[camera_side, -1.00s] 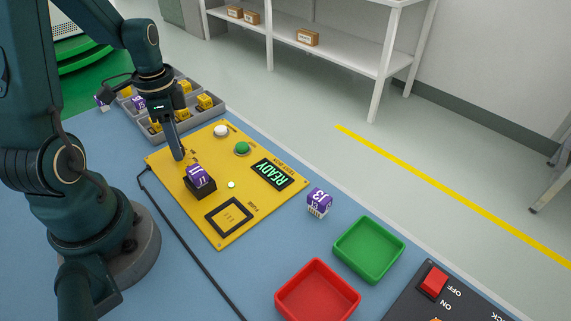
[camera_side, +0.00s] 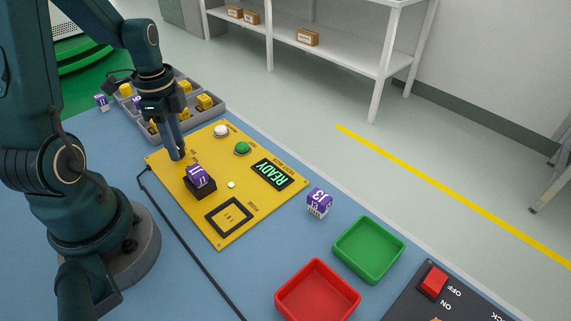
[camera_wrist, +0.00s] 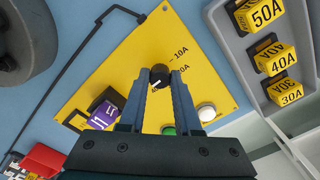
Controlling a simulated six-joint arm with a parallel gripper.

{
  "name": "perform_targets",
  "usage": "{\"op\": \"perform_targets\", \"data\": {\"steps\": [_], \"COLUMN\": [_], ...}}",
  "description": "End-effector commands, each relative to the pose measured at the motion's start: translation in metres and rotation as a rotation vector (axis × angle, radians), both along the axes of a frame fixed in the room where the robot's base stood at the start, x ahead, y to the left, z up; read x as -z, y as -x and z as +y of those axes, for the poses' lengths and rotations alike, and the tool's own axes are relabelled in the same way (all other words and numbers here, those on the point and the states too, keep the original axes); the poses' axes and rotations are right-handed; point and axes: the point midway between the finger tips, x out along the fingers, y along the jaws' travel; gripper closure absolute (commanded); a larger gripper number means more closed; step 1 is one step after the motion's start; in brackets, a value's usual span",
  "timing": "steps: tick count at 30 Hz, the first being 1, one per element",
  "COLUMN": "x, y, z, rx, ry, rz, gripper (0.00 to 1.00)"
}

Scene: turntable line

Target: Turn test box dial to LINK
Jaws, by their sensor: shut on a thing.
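The test box (camera_side: 215,225) is a yellow panel on the blue table. Its screen (camera_side: 273,174) reads READY in green. Its dial (camera_wrist: 159,76) is a black knob with a white pointer mark, seen in the wrist view between my fingertips. My gripper (camera_wrist: 160,82) is shut on the dial, fingers pointing down at the panel. A 10A mark and another partly covered mark show beside the dial; I cannot read a LINK mark. In the side view my gripper (camera_side: 177,155) stands over the panel's far left corner and hides the dial.
A purple-topped block (camera_side: 200,177) sits in the panel's black socket. White (camera_side: 221,130) and green (camera_side: 242,148) buttons are close by. A grey tray (camera_side: 216,109) of yellow blocks borders the panel. A purple block (camera_side: 319,202), green bin (camera_side: 369,249) and red bin (camera_side: 317,292) lie to the right.

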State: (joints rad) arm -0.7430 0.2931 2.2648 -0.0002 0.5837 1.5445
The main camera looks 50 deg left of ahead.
Motion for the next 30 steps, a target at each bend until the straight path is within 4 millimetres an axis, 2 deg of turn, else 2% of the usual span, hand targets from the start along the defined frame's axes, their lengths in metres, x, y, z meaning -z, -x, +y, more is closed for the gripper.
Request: {"op": "perform_targets", "data": {"steps": [5,6,7,8,19,30], "x": [0.0,0.0,0.0,0.0,-0.004,-0.046], "y": [0.0,0.0,0.0,0.0,-0.001,-0.001], "z": [0.0,0.0,0.0,0.0,0.0,0.001], "rx": [0.001,0.001,0.001,0.0,-0.001,0.0], "ry": [-0.001,-0.001,-0.001,-0.001,-0.002,-0.003], "rz": [-0.001,-0.001,-0.001,-0.001,-0.002,-0.004], "gripper": [1.0,0.53,0.41,0.38,0.38,0.38]}}
